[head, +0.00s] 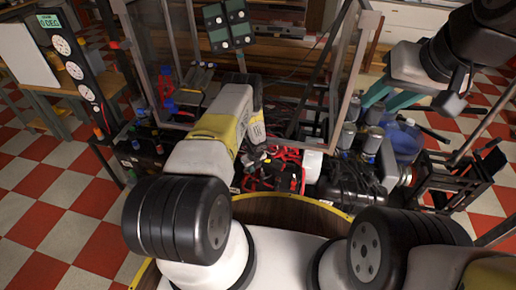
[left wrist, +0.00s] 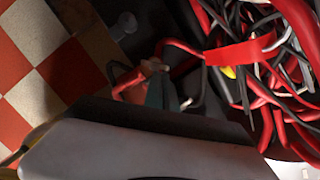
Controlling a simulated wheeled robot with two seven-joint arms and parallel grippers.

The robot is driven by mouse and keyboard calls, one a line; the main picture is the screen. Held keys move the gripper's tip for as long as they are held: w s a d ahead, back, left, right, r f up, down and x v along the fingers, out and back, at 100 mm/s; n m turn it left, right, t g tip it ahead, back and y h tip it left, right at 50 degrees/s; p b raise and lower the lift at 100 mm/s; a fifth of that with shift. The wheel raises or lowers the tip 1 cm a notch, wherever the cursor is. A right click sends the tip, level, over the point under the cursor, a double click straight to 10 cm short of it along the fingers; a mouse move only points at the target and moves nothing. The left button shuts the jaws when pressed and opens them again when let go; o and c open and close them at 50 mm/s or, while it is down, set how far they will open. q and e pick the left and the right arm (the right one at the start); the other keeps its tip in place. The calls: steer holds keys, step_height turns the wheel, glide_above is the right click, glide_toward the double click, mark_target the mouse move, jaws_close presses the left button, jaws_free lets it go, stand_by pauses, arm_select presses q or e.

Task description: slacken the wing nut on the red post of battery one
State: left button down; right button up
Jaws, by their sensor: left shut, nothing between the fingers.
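My left gripper (head: 253,160) reaches down over the red and black cables in the middle of the head view. In the left wrist view its teal fingertips (left wrist: 168,92) are shut and empty. They are beside a small coppery fitting (left wrist: 152,66), where a red cable ends above a reddish block (left wrist: 131,84). This may be the red post with its wing nut; shadow keeps me from telling the nut's shape or whether the fingers touch it. The battery itself is mostly hidden by my arm.
A tangle of red and black cables (left wrist: 265,55) lies right of the fingers. A gauge panel (head: 75,60) stands at the left and clear-panelled frames (head: 345,60) behind. A blue container (head: 402,140) and dark cylinders crowd the right. Open checkered floor (head: 50,190) lies at the left.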

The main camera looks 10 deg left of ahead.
arm_select(q)
steer(key=shift+w+d+n, duration=0.1)
steer(key=shift+w+n, duration=0.2)
steer(key=shift+n, duration=0.9)
steer(key=n, duration=0.2)
steer(key=w+n+g, duration=0.1)
steer(key=n, duration=0.1)
steer(key=n+g, duration=0.1)
steer(key=n, duration=0.1)
steer(key=shift+w+n+y, duration=0.25)
steer(key=shift+n+y, duration=0.05)
steer(key=shift+y, duration=0.1)
steer(key=shift+w+a, duration=0.15)
steer(key=shift+a, duration=0.05)
steer(key=shift+w+a, duration=0.1)
steer(key=shift+w, duration=0.05)
stand_by(0.6)
